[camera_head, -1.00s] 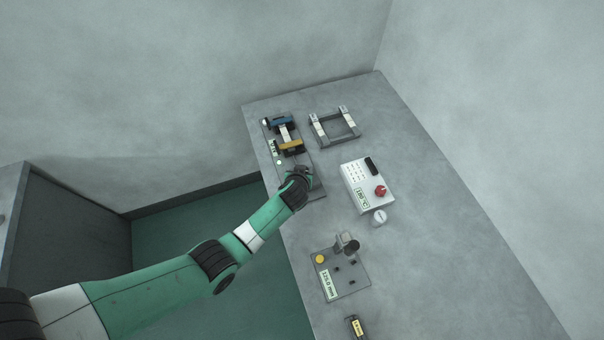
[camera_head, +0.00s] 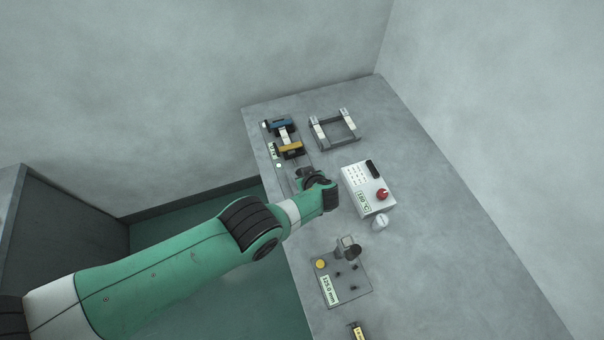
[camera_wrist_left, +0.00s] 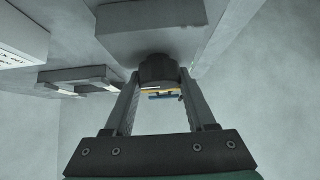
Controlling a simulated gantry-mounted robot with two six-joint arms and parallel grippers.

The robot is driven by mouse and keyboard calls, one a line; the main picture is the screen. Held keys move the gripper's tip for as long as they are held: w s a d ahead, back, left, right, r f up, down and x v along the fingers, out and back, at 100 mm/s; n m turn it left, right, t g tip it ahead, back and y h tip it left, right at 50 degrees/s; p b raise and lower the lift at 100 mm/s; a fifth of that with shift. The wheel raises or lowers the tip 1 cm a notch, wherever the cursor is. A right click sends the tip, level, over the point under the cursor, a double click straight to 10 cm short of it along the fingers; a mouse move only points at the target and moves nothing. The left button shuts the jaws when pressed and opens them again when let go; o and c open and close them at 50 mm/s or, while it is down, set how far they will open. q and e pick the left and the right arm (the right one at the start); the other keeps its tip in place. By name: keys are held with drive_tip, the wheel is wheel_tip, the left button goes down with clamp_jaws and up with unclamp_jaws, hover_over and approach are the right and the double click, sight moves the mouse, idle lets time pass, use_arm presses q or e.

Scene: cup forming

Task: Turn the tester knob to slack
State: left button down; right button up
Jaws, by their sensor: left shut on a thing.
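The tester (camera_head: 287,142), a flat grey unit with blue and yellow clamps and a light strip between them, lies along the bench's left edge in the head view. Its front end is largely covered by my left gripper (camera_head: 305,178). In the left wrist view, the tester's dark round knob (camera_wrist_left: 158,66) sits between my two fingers (camera_wrist_left: 158,75), which are shut on it from both sides. The knob's pointer or marking cannot be made out. My right gripper is not in view.
A white control box (camera_head: 367,187) with a red knob stands right of my gripper, with a round white piece (camera_head: 380,222) beside it. A grey U-shaped frame (camera_head: 335,128) lies behind. A gauge plate (camera_head: 340,280) sits nearer. The bench's right side is clear.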

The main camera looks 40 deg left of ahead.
use_arm(q)
drive_tip(key=shift+r, duration=0.1)
idle(0.3)
drive_tip(key=shift+c, duration=1.1)
unclamp_jaws()
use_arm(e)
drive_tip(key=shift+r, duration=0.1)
